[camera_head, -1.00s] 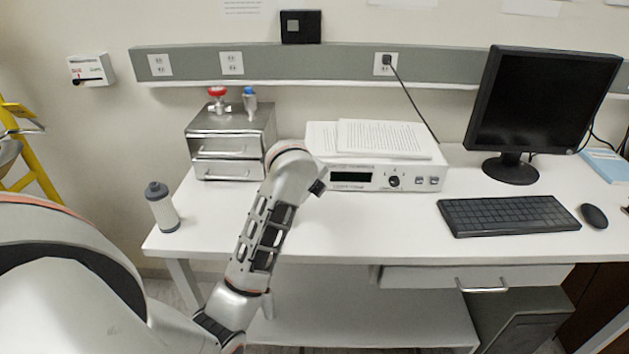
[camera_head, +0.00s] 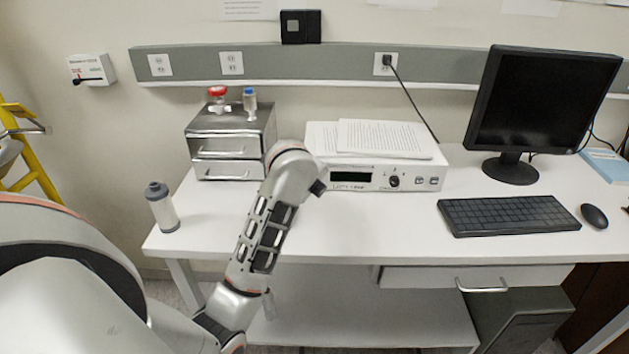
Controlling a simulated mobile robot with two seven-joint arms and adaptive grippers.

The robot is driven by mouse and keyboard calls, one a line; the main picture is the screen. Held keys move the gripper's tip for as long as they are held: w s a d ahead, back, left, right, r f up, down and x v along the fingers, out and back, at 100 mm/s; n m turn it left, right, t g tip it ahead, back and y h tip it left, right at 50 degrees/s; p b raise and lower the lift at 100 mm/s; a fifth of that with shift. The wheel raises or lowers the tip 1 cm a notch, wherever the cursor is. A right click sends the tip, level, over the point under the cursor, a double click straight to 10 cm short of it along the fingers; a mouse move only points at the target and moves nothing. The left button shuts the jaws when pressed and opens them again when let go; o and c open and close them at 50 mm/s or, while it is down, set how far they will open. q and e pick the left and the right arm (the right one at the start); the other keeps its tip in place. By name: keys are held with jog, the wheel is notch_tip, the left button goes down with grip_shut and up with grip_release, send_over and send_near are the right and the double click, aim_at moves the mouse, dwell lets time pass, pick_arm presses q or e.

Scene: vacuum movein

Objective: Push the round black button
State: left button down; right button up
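A round black knob-like control (camera_head: 394,181) sits on the front panel of a white instrument box (camera_head: 352,180), right of its dark display. I see no other round black control on the panel; two small square buttons (camera_head: 427,181) are to its right. My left arm rises from the lower left, and its upper end stands in front of the box's left end. A small dark part of that arm shows beside the display, apart from the knob in the picture. No gripper fingers can be made out. My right arm and gripper do not show.
Papers (camera_head: 385,138) lie on the box. A metal drawer unit (camera_head: 228,145) and a grey-capped bottle (camera_head: 161,207) stand left. A monitor (camera_head: 541,100), keyboard (camera_head: 508,215) and mouse (camera_head: 594,216) are right. The white desk (camera_head: 370,225) is clear in front of the box.

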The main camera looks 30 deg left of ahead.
pick_arm(q)
jog(key=shift+w, duration=0.1)
jog(key=shift+w+a, duration=0.25)
jog(key=shift+w, duration=0.05)
jog(key=shift+w, duration=0.1)
dwell(0.8)
jog(key=shift+s+d, duration=0.25)
jog(key=shift+s, duration=0.25)
jog(key=shift+s, duration=0.1)
